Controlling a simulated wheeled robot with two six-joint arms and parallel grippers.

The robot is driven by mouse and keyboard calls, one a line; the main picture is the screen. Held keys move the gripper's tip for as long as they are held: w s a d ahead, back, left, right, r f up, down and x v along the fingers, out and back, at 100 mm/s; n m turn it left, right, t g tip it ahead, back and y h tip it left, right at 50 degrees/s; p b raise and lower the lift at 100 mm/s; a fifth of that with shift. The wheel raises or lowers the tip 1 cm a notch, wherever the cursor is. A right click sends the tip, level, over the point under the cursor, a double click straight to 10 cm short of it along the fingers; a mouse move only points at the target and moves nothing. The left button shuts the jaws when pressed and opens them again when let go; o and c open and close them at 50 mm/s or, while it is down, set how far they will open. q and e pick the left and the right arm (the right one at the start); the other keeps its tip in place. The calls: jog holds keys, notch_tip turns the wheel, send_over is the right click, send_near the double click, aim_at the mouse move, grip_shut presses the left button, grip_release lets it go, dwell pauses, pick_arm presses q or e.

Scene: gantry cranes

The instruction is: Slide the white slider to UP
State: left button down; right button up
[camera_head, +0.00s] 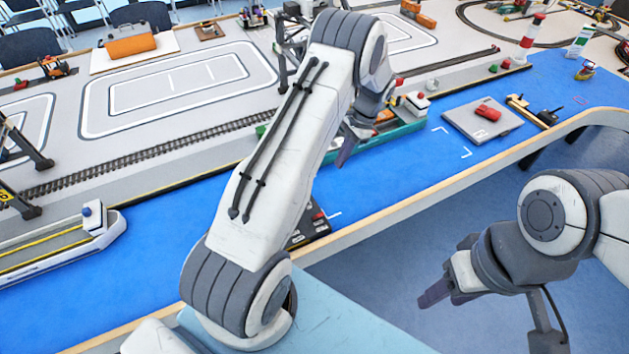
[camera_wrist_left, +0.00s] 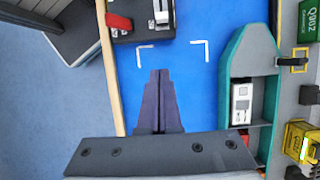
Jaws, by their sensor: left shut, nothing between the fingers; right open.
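A black control panel (camera_head: 308,234) lies by the table's near edge in the head view, partly hidden behind my left arm. It also shows at the top of the left wrist view (camera_wrist_left: 133,36), with a red handle (camera_wrist_left: 118,21) and a small white part (camera_wrist_left: 162,12) that may be the white slider. Its UP marking cannot be read. My left gripper (camera_head: 346,152) is shut and empty above the blue surface. Its fingertips (camera_wrist_left: 160,72) appear below the panel in the wrist view, apart from it. My right gripper (camera_head: 434,293) is open, off the table's near side.
A green boat (camera_head: 405,128) lies beyond my left gripper. White corner marks (camera_wrist_left: 201,50) outline clear blue surface. A white barge (camera_head: 95,238) is at the left.

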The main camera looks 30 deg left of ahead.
pick_arm(q)
jog(key=p+x, duration=0.1)
jog(key=x, duration=0.2)
jog(key=p+x, duration=0.1)
jog(key=x, duration=0.3)
jog(key=a+p+x, duration=0.1)
jog(key=x, duration=0.3)
jog(key=shift+p, duration=0.4)
jog(key=shift+s+a+r+p, duration=0.15)
jog(key=shift+s+a+p, duration=0.25)
jog(key=shift+s, duration=0.2)
jog(key=shift+s+a+r+p, duration=0.2)
jog(key=shift+s+a+p, duration=0.05)
jog(key=shift+s+p, duration=0.3)
jog(key=shift+s+a, duration=0.15)
jog(key=shift+s, duration=0.15)
jog(key=shift+s+a+f, duration=0.15)
jog(key=shift+s+f, duration=0.05)
